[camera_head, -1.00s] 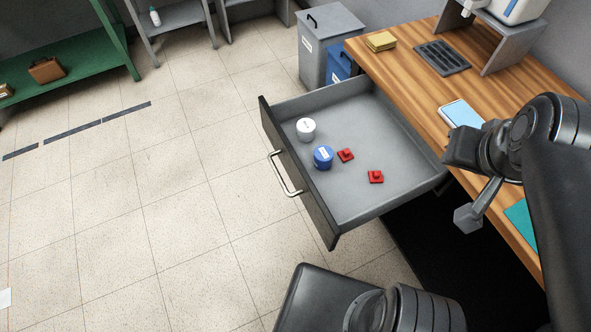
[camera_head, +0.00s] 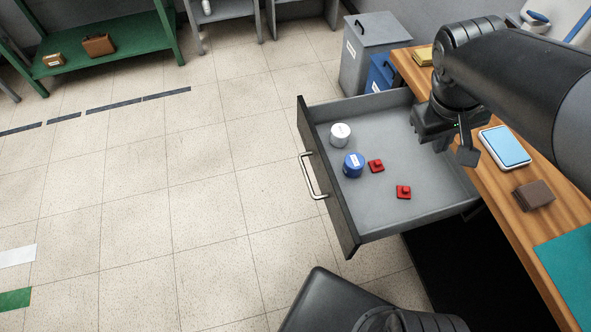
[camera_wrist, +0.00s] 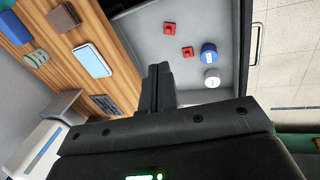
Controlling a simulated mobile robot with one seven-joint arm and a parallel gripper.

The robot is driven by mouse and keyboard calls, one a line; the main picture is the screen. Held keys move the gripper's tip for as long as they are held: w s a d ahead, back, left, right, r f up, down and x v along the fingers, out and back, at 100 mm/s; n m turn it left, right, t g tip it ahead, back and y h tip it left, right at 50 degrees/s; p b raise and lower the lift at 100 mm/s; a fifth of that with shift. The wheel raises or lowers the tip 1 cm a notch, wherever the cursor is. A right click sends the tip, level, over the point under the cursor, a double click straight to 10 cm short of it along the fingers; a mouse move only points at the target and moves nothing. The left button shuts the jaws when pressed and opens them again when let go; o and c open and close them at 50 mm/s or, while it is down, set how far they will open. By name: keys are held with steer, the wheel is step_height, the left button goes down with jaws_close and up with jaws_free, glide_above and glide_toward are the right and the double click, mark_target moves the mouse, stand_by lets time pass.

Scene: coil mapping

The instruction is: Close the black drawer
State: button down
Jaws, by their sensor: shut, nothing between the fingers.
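The black drawer (camera_head: 322,190) is pulled out from under the wooden desk, with a dark front, a silver bar handle (camera_head: 312,176) and a grey inside. It also shows in the wrist view (camera_wrist: 208,42). Inside lie a white round container (camera_head: 340,135), a blue round container (camera_head: 353,165) and two red pieces (camera_head: 376,166) (camera_head: 403,192). My gripper (camera_head: 441,141) appears over the drawer's back right part, near the desk edge, apart from the handle. In the wrist view its fingers (camera_wrist: 158,85) are together and empty. The drawer's rear is partly hidden by my arm.
The wooden desk (camera_head: 564,213) carries a blue-and-white device (camera_head: 505,147), a brown wallet-like item (camera_head: 534,195) and a teal mat (camera_head: 572,265). Grey (camera_head: 372,48) and blue (camera_head: 380,75) bins stand behind the drawer. The floor left of the drawer front is clear.

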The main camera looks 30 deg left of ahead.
steer(key=s+a+f+n+t+h, duration=0.1)
steer(key=a+f+n+h, duration=0.1)
steer(key=a+f+n, duration=0.55)
steer(key=s+a+f+n+h, duration=0.15)
steer(key=a+f, duration=0.25)
steer(key=a, duration=0.7)
steer(key=a+f+n+t+h, duration=0.1)
steer(key=a+f+n, duration=0.45)
steer(key=a, duration=0.45)
steer(key=s+a+f+n+t, duration=0.3)
steer(key=s+a+f+n, duration=0.2)
steer(key=s+a+f, duration=0.4)
steer(key=w+d+r+x, duration=0.1)
steer(key=r+x, duration=0.1)
steer(key=x, duration=1.2)
steer(key=shift+d, duration=0.3)
